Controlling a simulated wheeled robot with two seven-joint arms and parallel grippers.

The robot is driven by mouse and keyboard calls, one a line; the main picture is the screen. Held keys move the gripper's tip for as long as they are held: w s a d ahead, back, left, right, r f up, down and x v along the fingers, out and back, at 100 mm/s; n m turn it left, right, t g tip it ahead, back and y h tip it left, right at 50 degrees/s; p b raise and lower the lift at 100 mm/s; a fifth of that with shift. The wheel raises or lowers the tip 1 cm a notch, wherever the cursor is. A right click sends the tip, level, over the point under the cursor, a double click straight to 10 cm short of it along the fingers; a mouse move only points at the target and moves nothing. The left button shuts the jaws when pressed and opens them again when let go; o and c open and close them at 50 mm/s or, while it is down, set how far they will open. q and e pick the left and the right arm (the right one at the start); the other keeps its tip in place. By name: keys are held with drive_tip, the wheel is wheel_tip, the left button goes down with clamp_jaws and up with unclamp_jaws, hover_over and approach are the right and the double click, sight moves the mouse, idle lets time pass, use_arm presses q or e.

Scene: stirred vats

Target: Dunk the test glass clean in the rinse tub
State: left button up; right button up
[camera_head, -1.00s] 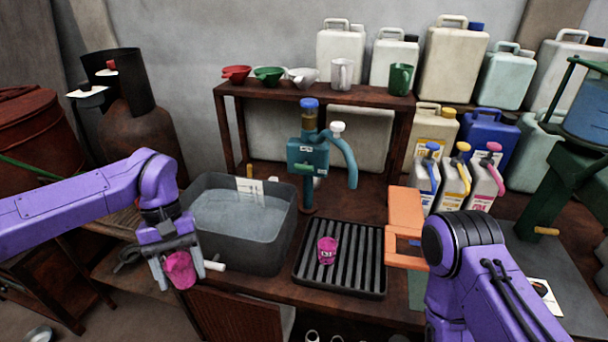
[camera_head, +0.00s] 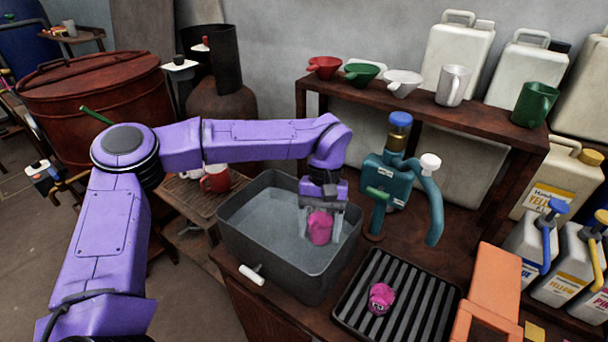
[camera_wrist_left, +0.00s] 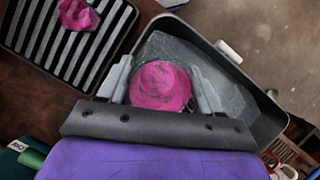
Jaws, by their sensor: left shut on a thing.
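My left gripper (camera_head: 321,222) is shut on a pink-coated glass (camera_head: 319,229). In the left wrist view the glass (camera_wrist_left: 160,86) sits between the two grey fingers, its surface pink with dark streaks. Gripper and glass are over the right part of the grey rinse tub (camera_head: 283,263), inside its rim as seen from the head. The tub holds greyish water (camera_head: 278,222). I cannot tell whether the glass touches the water. My right gripper is out of view.
A teal pump (camera_head: 384,172) with a curved spout stands just right of the tub. Behind is a shelf (camera_head: 445,118) with funnels and mugs. An orange block-like object (camera_head: 493,282) is right of the rack. A white tap (camera_head: 251,275) juts from the tub's front.

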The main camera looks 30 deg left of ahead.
use_arm(q)
drive_tip(key=w+a+r+n+t+p, duration=0.2)
drive_tip(key=w+a+n+t+p, duration=0.2)
drive_tip(key=a+n+p, duration=0.5)
use_arm(e)
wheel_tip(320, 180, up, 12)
drive_tip(key=p, duration=0.1)
use_arm(q)
drive_tip(key=shift+m+y, duration=0.3)
drive_tip(key=shift+m, duration=0.4)
drive_tip(key=f+b, duration=0.5)
drive_tip(key=a+f+b, duration=0.1)
drive_tip(key=f+b, duration=0.4)
drive_tip(key=w+a+f+b, duration=0.1)
drive_tip(key=f+b, duration=0.3)
drive_tip(key=f, duration=0.1)
drive_tip(key=shift+a+f+b, duration=0.2)
drive_tip(key=shift+f+b, duration=0.1)
drive_tip(key=shift+b, duration=0.1)
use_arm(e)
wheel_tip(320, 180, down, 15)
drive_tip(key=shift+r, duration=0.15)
use_arm(q)
drive_tip(key=shift+f+p, duration=0.2)
drive_tip(key=shift+p, duration=0.35)
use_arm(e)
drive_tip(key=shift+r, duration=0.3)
